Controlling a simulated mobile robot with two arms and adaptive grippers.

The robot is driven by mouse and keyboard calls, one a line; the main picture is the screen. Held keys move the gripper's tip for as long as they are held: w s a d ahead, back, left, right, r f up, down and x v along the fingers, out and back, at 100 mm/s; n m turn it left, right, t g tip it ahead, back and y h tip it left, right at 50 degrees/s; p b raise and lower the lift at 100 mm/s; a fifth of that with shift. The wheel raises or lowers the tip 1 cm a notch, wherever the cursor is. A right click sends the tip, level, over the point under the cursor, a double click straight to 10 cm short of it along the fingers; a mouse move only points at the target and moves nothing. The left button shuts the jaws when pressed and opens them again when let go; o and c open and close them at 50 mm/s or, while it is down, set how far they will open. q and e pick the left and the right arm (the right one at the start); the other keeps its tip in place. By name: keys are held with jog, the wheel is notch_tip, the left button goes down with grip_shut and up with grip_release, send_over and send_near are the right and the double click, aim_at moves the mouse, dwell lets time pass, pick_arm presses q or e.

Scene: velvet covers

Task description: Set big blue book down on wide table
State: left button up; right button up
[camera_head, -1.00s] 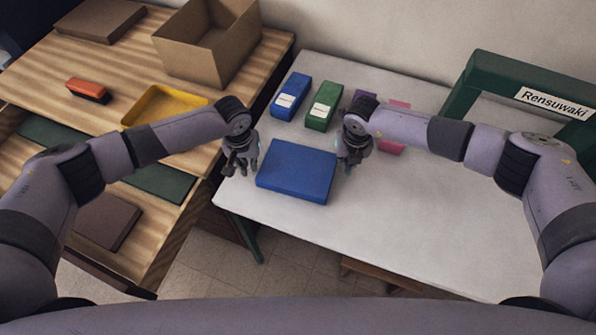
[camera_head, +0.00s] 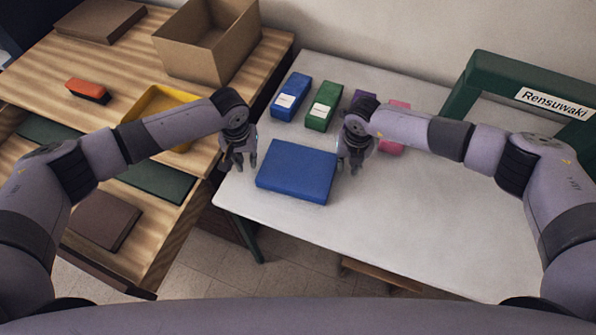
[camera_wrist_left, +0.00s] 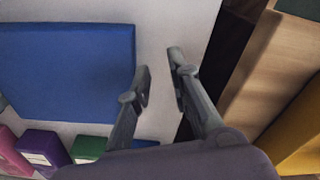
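The big blue book (camera_head: 297,172) lies flat on the wide white table (camera_head: 420,215), near its front left part. In the left wrist view the book (camera_wrist_left: 65,70) fills the upper left, to the left of the fingers. My left gripper (camera_head: 239,165) is just left of the book, apart from it. Its fingers (camera_wrist_left: 160,75) are open with nothing between them. My right gripper (camera_head: 349,167) is close beside the book's right edge, with its two fingers spread and nothing seen between them.
Blue (camera_head: 291,97), green (camera_head: 323,107), purple and pink boxes stand behind the book. A green frame (camera_head: 505,75) labelled Rensuwaki stands at the back right. A wooden desk with a cardboard box (camera_head: 190,50) and yellow tray is on the left. The table's right front is clear.

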jog(key=shift+r, duration=0.15)
pick_arm(q)
notch_tip(320, 180, up, 9)
jog(key=shift+s+r, duration=0.2)
jog(key=shift+s, duration=0.15)
pick_arm(e)
notch_tip(320, 180, up, 12)
jog(key=shift+s, duration=0.45)
jog(key=shift+f, duration=0.2)
